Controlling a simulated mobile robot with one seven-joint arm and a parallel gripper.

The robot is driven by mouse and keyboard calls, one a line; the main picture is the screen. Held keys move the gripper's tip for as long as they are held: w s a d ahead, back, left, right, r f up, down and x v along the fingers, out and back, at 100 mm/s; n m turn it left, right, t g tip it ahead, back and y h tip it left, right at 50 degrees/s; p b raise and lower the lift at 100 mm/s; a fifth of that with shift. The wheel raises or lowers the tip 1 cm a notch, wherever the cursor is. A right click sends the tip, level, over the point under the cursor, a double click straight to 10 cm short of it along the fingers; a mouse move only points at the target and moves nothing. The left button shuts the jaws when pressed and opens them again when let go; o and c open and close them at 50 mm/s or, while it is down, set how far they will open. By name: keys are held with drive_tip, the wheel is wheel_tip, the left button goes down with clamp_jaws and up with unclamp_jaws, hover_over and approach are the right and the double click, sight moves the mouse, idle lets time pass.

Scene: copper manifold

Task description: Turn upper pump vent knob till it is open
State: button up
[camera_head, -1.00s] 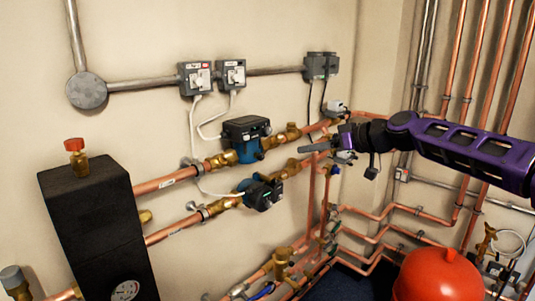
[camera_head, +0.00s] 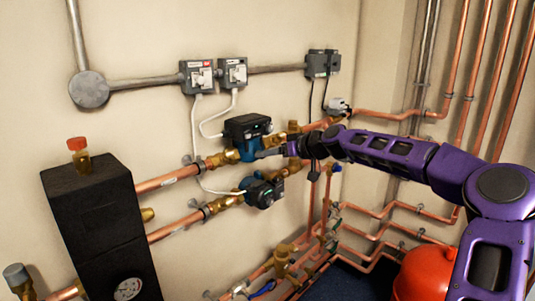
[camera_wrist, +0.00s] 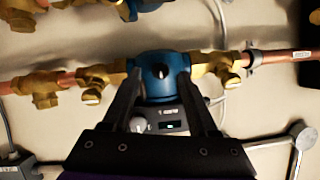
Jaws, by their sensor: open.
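The upper pump (camera_head: 247,150) has a blue body and a black box, and sits on the upper copper pipe run. In the wrist view, which looks upside down, its blue face (camera_wrist: 160,88) is at the centre. A small dark vent knob (camera_wrist: 161,72) is in the middle of that face. My gripper (camera_head: 262,153) is in front of the pump's right side in the head view. In the wrist view my gripper (camera_wrist: 159,76) is open and empty, one finger on each side of the blue face. I cannot tell whether the fingers touch it.
The lower pump (camera_head: 262,191) is just below, with a brass valve (camera_head: 222,160) left of the upper pump. Grey switch boxes (camera_head: 197,77) with white cables hang above. A red vessel (camera_head: 422,275) stands at lower right, and a black box (camera_head: 95,225) at left.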

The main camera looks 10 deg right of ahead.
drive_tip(key=shift+w+a+f, duration=0.25)
drive_tip(key=shift+w+a, duration=0.05)
drive_tip(key=shift+w, duration=0.05)
clamp_jaws()
